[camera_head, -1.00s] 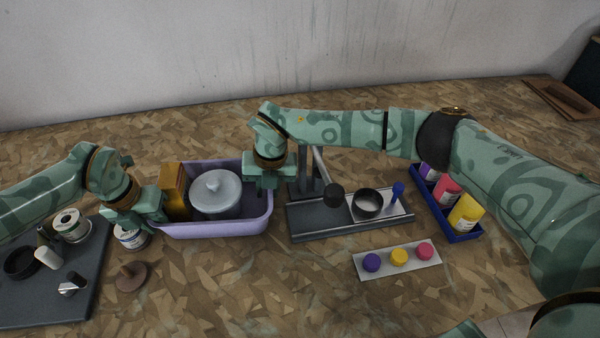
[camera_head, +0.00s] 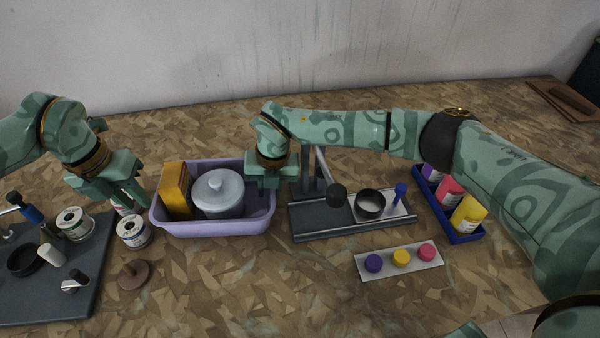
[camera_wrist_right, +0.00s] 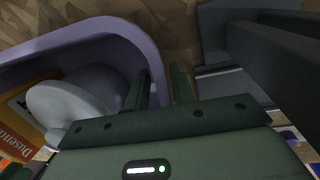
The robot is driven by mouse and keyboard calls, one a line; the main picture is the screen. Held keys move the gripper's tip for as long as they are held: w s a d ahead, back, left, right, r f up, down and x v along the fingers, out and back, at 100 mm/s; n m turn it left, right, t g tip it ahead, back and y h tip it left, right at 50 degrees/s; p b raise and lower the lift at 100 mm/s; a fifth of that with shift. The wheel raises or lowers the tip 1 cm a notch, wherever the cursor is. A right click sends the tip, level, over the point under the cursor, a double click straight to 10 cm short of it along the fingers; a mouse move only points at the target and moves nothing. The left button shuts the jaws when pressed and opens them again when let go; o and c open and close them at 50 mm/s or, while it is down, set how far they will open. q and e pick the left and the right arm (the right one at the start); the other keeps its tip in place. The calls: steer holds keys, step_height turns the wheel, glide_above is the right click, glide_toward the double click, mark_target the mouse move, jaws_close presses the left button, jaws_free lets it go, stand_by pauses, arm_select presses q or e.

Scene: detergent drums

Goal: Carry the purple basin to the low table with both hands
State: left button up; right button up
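The purple basin (camera_head: 215,228) stands upright on the flake-board surface left of centre. It holds an orange-yellow box (camera_head: 174,190) and a grey lidded pot (camera_head: 219,200). My right gripper (camera_head: 270,183) is at the basin's right wall. In the right wrist view the basin's rim (camera_wrist_right: 130,30) runs between its two close-set fingers, which look shut on it. I cannot make out a separate low table.
White-labelled cans (camera_head: 134,232) and a brown knobbed disc (camera_head: 134,274) lie near the basin's left side. A dark mat (camera_head: 60,300) with tools lies further left. A grey rail stand (camera_head: 310,225) is close on the right, with a blue bottle tray (camera_head: 458,236) beyond.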

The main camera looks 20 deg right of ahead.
steer(key=shift+r, duration=0.35)
arm_select(q)
steer(key=shift+a+r, duration=0.2)
steer(key=shift+r, duration=0.95)
arm_select(e)
step_height(320, 180, up, 11)
steer(key=s+d, duration=0.1)
steer(key=shift+s+d+r, duration=0.1)
